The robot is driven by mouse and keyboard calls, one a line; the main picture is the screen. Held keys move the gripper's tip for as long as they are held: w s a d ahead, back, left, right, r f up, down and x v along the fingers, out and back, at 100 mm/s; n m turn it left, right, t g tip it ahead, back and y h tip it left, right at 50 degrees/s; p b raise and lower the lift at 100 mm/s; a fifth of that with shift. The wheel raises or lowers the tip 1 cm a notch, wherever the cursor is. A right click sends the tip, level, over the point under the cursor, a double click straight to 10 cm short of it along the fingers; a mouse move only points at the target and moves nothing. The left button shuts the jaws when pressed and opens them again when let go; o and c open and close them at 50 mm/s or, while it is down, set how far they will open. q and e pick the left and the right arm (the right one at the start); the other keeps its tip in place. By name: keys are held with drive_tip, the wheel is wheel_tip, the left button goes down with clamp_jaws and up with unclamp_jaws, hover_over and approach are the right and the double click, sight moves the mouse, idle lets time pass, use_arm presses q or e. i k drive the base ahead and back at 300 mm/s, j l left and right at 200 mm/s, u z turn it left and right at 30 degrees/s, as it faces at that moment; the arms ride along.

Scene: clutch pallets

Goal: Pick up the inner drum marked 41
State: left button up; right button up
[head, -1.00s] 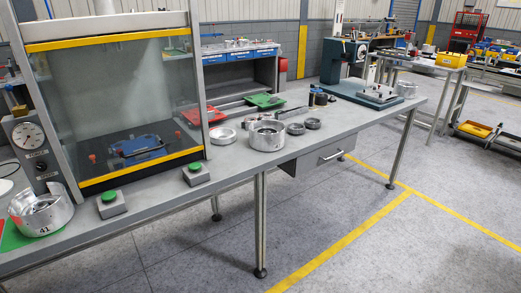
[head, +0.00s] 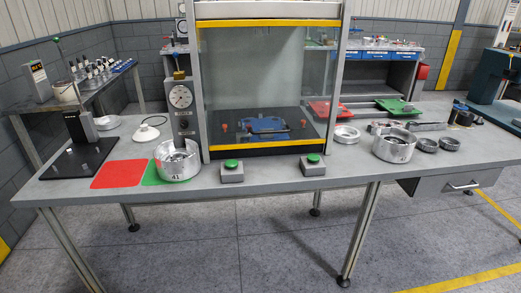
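The inner drum marked 41 (head: 177,164) is a silvery metal ring with "41" on its front wall. It stands upright on the green mat (head: 152,178) on the grey workbench, left of the glass-fronted press. Some metal parts show inside it, too small to make out. Neither of my grippers is in the head view.
A red mat (head: 119,174) lies left of the green one. A gauge box (head: 181,98) stands behind the drum. Two green-button boxes (head: 232,172) sit along the front edge. Another metal drum (head: 394,147) stands right of the press (head: 267,148). A black stand is at the left.

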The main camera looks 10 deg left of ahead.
sight(180, 169)
drive_tip(key=z, duration=0.35)
drive_tip(key=j+z, duration=0.7)
drive_tip(key=k+j+z, duration=0.15)
drive_tip(key=j+z, duration=0.2)
